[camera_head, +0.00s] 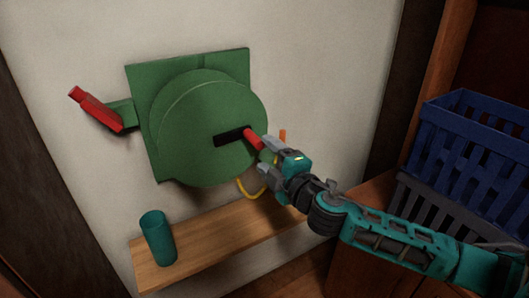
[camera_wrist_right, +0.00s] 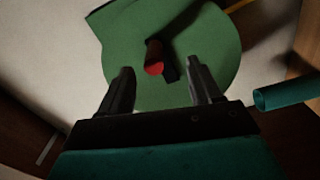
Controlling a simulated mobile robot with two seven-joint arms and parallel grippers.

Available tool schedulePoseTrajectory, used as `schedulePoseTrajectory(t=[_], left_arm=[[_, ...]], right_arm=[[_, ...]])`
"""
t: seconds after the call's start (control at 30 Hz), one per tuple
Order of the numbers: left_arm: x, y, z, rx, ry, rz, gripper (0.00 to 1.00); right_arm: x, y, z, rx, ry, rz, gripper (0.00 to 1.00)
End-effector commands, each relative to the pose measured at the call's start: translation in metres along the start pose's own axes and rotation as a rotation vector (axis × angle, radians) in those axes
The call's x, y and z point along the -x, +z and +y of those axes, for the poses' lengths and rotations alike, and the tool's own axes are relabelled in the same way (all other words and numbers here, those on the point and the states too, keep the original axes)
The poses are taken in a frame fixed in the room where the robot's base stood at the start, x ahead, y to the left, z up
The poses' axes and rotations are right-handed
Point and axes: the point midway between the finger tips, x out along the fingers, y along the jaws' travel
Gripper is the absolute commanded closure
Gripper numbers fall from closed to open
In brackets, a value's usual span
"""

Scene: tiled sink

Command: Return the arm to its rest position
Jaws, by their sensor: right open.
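My right arm (camera_head: 395,240) reaches in from the lower right of the head view. My right gripper (camera_head: 264,160) is open in front of the green round device on the wall (camera_head: 190,140). In the right wrist view the two fingers (camera_wrist_right: 160,90) are apart with nothing held between them. The red handle (camera_head: 254,139) on the device's black slot lies close to the fingertips; in the wrist view its red end (camera_wrist_right: 154,68) shows just beyond and between them. I cannot tell whether a finger touches it. My left gripper is in neither view.
A wooden shelf (camera_head: 215,238) below the device carries a teal cup (camera_head: 158,240). A red lever (camera_head: 98,110) sticks out at the device's left. A yellow curved piece (camera_head: 246,190) hangs below it. Blue (camera_head: 465,150) and grey (camera_head: 425,215) crates stand at the right, near my arm.

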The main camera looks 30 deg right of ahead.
Motion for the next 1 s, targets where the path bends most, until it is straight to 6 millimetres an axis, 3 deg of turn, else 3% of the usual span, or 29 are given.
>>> schedulePoseTrajectory(t=[0.67,0.77,0.83,1.0], left_arm=[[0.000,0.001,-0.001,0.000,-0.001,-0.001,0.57],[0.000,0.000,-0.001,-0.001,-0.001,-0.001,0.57],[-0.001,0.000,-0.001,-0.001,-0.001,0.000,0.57],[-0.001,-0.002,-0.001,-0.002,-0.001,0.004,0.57]], right_arm=[[0.009,-0.001,-0.007,-0.046,-0.018,-0.025,0.36],[0.025,-0.001,-0.028,-0.175,-0.074,-0.110,0.36],[0.047,0.001,-0.052,-0.318,-0.151,-0.214,0.36],[0.126,-0.001,-0.120,-0.671,-0.419,-0.526,0.36]])
